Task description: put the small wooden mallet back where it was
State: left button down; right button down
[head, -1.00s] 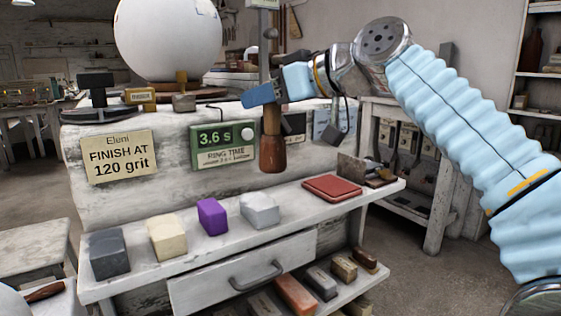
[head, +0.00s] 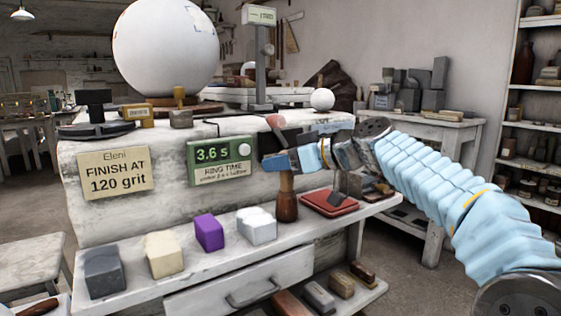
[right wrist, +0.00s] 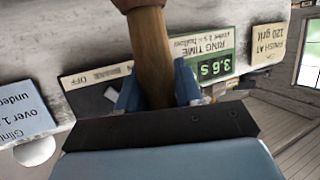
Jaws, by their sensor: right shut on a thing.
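The small wooden mallet (head: 287,206) hangs upright below my right gripper (head: 284,162) in the head view, its thick brown head down. It is at the bench's lower ledge, between the pale grey block and the red pad. I cannot tell whether its bottom touches the ledge. In the right wrist view, the mallet's lighter wooden handle (right wrist: 152,55) runs between the blue fingers of my right gripper (right wrist: 158,92), which is shut on it. The thick head is cut off at the top of that view. My left gripper is not in view.
The ledge (head: 205,265) carries a dark grey block (head: 104,273), a cream block (head: 164,255), a purple block (head: 209,233), the pale grey block (head: 257,227) and the red pad (head: 328,203). A green ring-time display (head: 222,162) stands behind. A large white sphere (head: 165,45) is above.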

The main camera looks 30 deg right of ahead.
jog(key=shift+f, duration=0.15)
jog(key=c, duration=0.7)
grip_release()
jog(key=shift+c, duration=0.2)
jog(key=shift+r, duration=0.25)
jog(key=b+v, duration=0.2)
jog(key=v, duration=1)
jog(key=shift+b, duration=0.3)
